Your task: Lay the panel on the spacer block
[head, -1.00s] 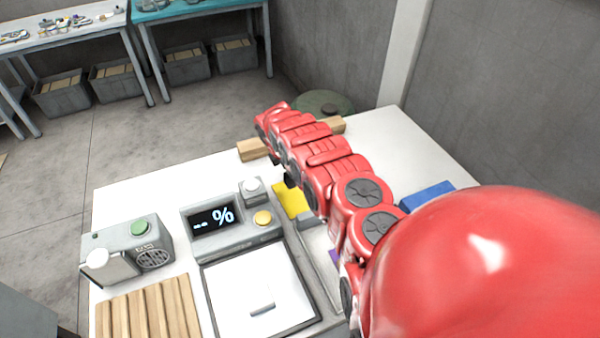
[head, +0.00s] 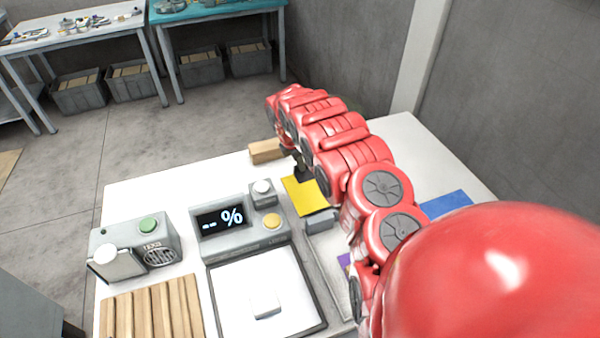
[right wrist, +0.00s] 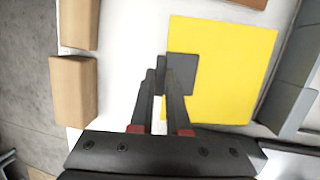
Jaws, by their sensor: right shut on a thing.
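The yellow panel (head: 306,197) has a dark grey tab (right wrist: 182,74) at its left edge in the right wrist view, where the panel also shows (right wrist: 235,70). My right gripper (head: 302,172) is shut on the panel at this tab; its fingertips (right wrist: 161,70) show close together in the wrist view. The panel is near the back middle of the white table. A wooden block (head: 266,151) lies behind it, and wooden blocks also show in the wrist view (right wrist: 73,90). Which block is the spacer is not clear. My left gripper is out of view.
A grey block (head: 320,221) is close to the panel's front right corner. A display unit (head: 238,228), a white pad (head: 235,290), a slatted wooden rack (head: 130,312) and a green-button device (head: 150,240) fill the front left. A blue piece (head: 446,204) lies right of my arm.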

